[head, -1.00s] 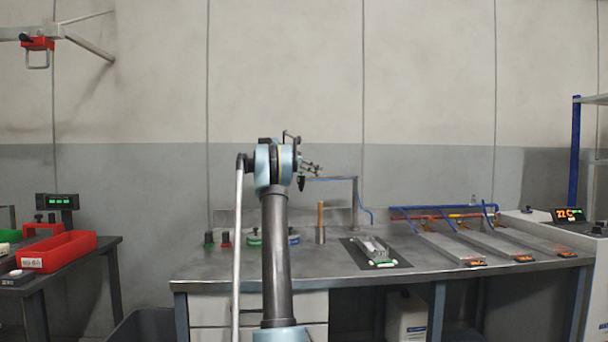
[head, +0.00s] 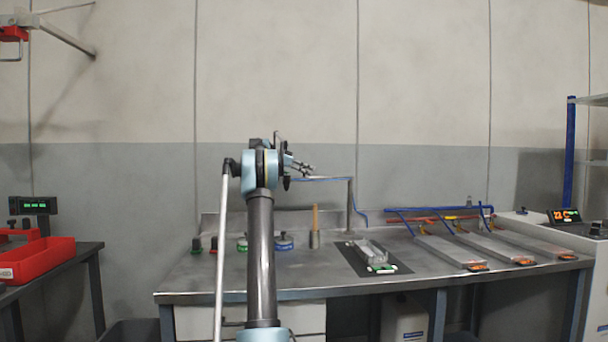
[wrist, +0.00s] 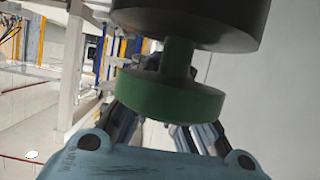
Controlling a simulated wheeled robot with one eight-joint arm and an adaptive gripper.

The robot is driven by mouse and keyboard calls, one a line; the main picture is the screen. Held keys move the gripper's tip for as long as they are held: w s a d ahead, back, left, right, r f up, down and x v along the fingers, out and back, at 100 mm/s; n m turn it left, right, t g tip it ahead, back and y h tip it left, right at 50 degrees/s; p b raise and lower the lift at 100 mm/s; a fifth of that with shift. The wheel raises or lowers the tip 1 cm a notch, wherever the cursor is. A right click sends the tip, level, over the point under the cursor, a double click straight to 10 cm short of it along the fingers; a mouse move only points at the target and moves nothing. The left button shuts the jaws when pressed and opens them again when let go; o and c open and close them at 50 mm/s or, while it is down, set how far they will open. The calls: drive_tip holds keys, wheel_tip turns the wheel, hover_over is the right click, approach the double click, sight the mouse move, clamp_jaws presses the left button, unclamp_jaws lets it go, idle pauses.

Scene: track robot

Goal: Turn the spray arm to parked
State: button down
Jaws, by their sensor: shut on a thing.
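The spray arm (head: 325,179) is a thin horizontal pipe on an upright post (head: 349,205) on the bench, with a blue hose hanging down beside the post. It points left from the post. My gripper (head: 305,168) is raised over the bench, close above the spray arm's left end; I cannot tell whether they touch. In the wrist view my gripper (wrist: 165,128) is shut on a dark cylindrical piece with a green neck and flange (wrist: 170,97). The flange hides the fingertips. The spray arm cannot be made out in the wrist view.
On the bench (head: 320,267) stand green and red knobbed pieces (head: 204,245), a wooden-handled tool (head: 315,225) and a metal fixture on a dark mat (head: 385,266). Sloped metal plates (head: 450,251) with blue pipes fill the right. A red bin (head: 40,260) stands at left.

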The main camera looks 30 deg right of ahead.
drive_tip(key=shift+w+a, duration=0.25)
drive_tip(key=shift+a, duration=0.15)
drive_tip(key=c, duration=1.5)
unclamp_jaws()
drive_tip(key=shift+w+a, duration=0.25)
drive_tip(key=shift+a, duration=0.2)
drive_tip(key=shift+c, duration=0.2)
drive_tip(key=v, duration=1.2)
drive_tip(key=shift+s+f, duration=0.1)
drive_tip(key=shift+s, duration=0.05)
